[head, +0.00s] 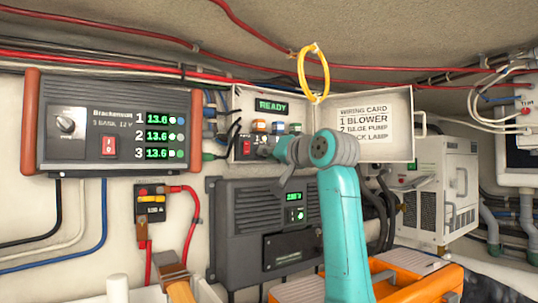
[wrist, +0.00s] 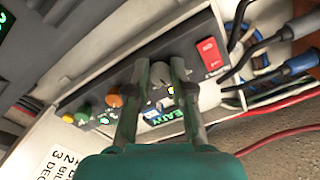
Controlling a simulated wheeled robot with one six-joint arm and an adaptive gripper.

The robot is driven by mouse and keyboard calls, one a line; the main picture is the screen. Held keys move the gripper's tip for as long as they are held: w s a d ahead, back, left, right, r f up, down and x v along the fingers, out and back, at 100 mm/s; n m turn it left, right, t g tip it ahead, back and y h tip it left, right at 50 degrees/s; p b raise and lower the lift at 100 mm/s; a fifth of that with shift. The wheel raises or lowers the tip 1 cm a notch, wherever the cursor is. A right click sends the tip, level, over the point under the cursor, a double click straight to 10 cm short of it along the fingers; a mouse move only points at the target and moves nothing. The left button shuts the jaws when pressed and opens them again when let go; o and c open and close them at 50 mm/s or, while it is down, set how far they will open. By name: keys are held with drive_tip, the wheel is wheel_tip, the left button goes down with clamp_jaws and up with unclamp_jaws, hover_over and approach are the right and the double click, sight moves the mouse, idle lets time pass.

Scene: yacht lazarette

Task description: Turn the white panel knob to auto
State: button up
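A pale grey-white knob (wrist: 160,74) sits on the dark control strip of the open panel box (wrist: 75,110), beside a red rocker switch (wrist: 210,53). My gripper (wrist: 160,66) is open, with one finger on each side of this knob. I cannot tell whether the fingers touch it. In the head view my gripper (head: 277,150) is at the panel box (head: 235,98), below its green READY display (head: 270,106). It hides part of the control row there. The knob's pointer and any auto mark are too small to read.
Orange, yellow and green knobs line the strip beside my gripper in the wrist view. The lid with a wiring card (head: 368,120) stands open at right. A yellow ring (head: 313,74) hangs in front. A charger (head: 110,125) with its own white knob is at left. Cables run nearby.

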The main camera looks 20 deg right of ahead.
drive_tip(key=o, duration=0.4)
drive_tip(key=v, duration=1.2)
